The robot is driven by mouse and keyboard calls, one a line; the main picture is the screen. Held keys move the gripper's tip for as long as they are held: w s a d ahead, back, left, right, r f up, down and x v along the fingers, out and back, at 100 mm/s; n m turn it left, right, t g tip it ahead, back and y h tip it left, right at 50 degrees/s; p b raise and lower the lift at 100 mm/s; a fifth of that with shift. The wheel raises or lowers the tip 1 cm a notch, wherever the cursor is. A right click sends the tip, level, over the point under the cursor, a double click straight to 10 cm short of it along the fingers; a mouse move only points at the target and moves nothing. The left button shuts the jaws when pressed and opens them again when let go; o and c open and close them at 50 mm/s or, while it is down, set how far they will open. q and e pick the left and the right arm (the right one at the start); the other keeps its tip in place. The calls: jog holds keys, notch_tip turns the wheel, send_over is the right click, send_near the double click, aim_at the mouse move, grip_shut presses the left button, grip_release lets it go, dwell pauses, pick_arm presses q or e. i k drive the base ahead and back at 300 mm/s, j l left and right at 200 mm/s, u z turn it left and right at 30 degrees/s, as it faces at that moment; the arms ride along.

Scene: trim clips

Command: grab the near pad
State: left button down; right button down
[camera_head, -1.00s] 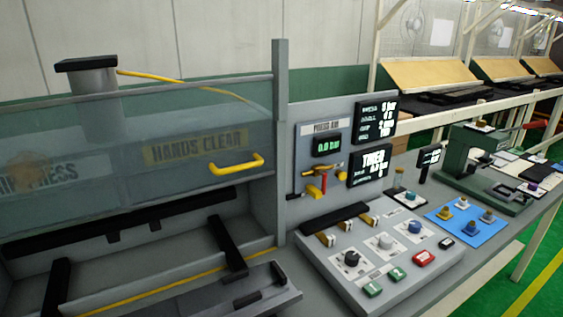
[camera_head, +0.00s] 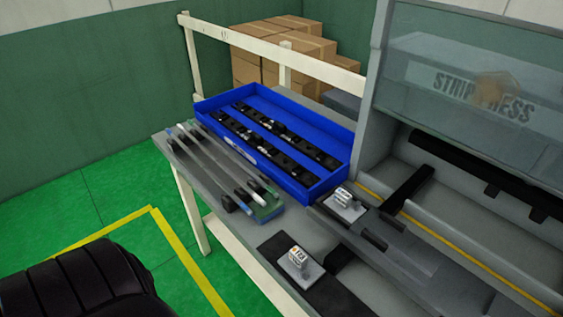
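Two small pale grey pieces that look like pads, each with a labelled white block on top, show at the bench's front. The nearer pad (camera_head: 299,270) is at the bottom middle, by a black strip. The farther pad (camera_head: 345,205) sits up and to the right, next to the blue tray's near corner. Nothing is touching the nearer pad from above. Neither of my grippers is in view.
A blue tray (camera_head: 325,125) holds black strips with clips. Long grey bars (camera_head: 222,165) lie left of it. The press (camera_head: 470,95) with its clear guard stands at right. Cardboard boxes (camera_head: 285,50) are behind. A dark ribbed shape (camera_head: 80,285) is at lower left.

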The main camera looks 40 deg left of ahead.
aim_at(341, 202)
jog(key=u, duration=0.7)
jog(key=i, duration=0.05)
